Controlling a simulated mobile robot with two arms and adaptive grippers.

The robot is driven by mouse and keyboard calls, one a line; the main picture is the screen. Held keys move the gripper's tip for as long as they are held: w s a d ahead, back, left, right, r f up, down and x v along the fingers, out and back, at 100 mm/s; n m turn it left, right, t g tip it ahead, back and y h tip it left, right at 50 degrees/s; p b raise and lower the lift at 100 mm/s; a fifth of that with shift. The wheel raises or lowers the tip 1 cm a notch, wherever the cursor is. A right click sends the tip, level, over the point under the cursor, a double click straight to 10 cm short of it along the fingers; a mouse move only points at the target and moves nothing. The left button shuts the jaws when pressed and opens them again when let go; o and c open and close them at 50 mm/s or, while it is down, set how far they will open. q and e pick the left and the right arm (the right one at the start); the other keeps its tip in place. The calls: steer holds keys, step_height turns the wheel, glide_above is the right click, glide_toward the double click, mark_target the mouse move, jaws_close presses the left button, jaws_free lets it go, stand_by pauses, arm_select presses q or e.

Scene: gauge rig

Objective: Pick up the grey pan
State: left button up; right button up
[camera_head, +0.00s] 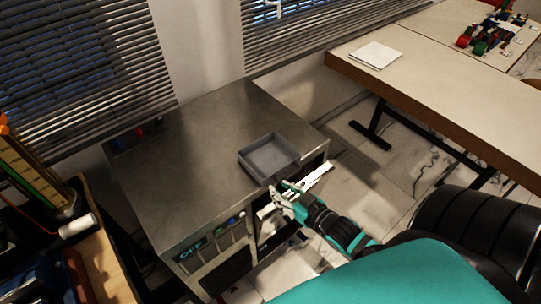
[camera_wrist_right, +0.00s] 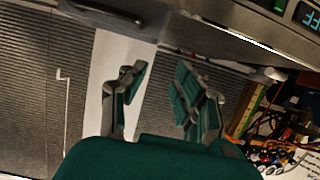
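The grey pan (camera_head: 270,157) is a shallow square tray. It sits flat on the steel cabinet top (camera_head: 200,135), near its front right edge, in the head view. My right gripper (camera_head: 283,193) is just in front of that edge, below and apart from the pan. In the right wrist view its green-padded fingers (camera_wrist_right: 158,88) stand apart with nothing held between them. My left gripper is not in view.
A long table (camera_head: 440,75) with a white pad (camera_head: 376,55) stands at right. A cluttered bench (camera_head: 100,262) is at left. Most of the cabinet top is clear.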

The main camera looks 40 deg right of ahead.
mark_target(260, 174)
steer(key=p+x, duration=0.2)
steer(key=x, duration=0.8)
steer(key=shift+d+f, duration=0.1)
steer(key=shift+w+f, duration=0.1)
steer(key=shift+w, duration=0.15)
steer(key=shift+w+f, duration=0.1)
steer(key=shift+w, duration=0.25)
steer(key=x, duration=0.2)
steer(key=p+x, duration=0.1)
steer(key=x, duration=0.1)
steer(key=shift+f, duration=0.35)
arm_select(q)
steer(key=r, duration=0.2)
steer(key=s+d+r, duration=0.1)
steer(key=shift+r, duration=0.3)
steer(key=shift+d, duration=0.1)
arm_select(e)
steer(key=shift+s, duration=0.1)
steer(key=shift+c, duration=0.8)
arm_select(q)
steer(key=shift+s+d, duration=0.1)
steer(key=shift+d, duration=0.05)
arm_select(e)
jaws_close()
